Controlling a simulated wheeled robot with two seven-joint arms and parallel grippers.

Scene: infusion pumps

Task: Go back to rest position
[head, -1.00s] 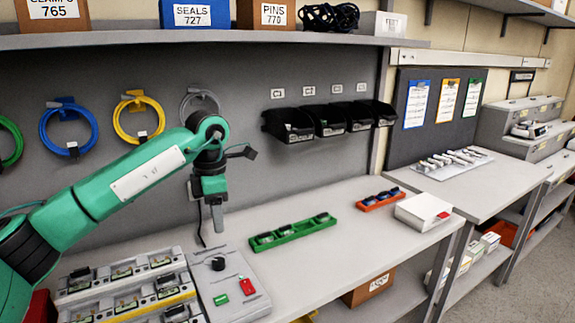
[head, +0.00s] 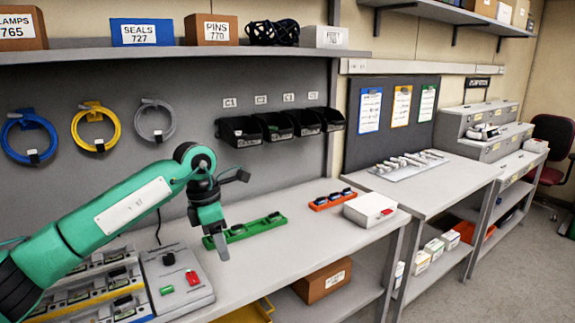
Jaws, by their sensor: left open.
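My left gripper (head: 219,243) hangs pointing down over the bench (head: 262,262), in front of the left end of the green tray (head: 250,229). It is open and nothing shows between its fingers. My green left arm (head: 125,208) reaches in from the lower left. My right gripper is not in view.
A grey box with red and green buttons (head: 178,282) sits below the gripper's left. An orange tray (head: 331,201) and a white box (head: 369,209) stand further right. Black bins (head: 280,125) hang on the back panel. Bench space right of the gripper is clear.

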